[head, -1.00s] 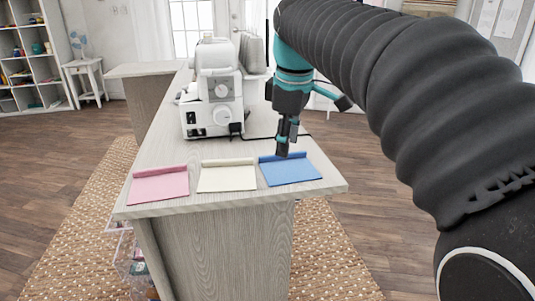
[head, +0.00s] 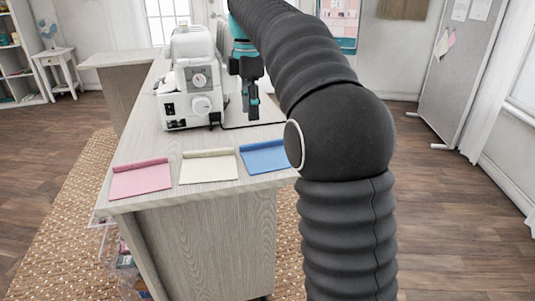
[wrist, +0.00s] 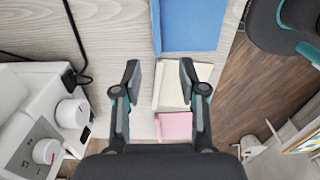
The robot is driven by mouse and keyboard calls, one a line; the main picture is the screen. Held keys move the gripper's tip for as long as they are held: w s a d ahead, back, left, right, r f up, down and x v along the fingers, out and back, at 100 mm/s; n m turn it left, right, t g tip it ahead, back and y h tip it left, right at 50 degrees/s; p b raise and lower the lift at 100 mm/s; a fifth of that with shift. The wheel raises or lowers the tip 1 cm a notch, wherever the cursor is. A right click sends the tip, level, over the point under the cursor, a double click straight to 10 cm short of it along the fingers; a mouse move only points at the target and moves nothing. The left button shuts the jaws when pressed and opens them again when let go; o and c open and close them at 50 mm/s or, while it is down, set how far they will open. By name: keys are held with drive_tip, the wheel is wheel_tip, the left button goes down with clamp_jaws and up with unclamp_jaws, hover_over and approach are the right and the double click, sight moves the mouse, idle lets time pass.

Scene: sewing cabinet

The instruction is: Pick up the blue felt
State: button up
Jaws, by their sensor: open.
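The blue felt (head: 264,157) lies flat on the right part of the cabinet top in the head view, with a rolled or raised edge at its back; my arm covers its right end. In the wrist view the blue felt (wrist: 188,25) lies at the top centre, ahead of my fingertips. My gripper (head: 251,112) is open and empty above the cabinet, behind the felt and apart from it. In the wrist view my gripper (wrist: 160,68) has its two fingers spread, with the cream felt (wrist: 176,85) seen below between them.
A cream felt (head: 208,167) and a pink felt (head: 140,179) lie in a row left of the blue one. A white sewing machine (head: 186,85) stands close left of my gripper, its black cable on the cabinet top (head: 150,140).

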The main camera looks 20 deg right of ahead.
sight(250, 144)
drive_tip(key=f+b, duration=0.1)
drive_tip(key=f, duration=0.8)
drive_tip(key=shift+w+a+f+b, duration=0.2)
drive_tip(key=shift+f+b, duration=0.05)
drive_tip(key=shift+b, duration=0.1)
clamp_jaws()
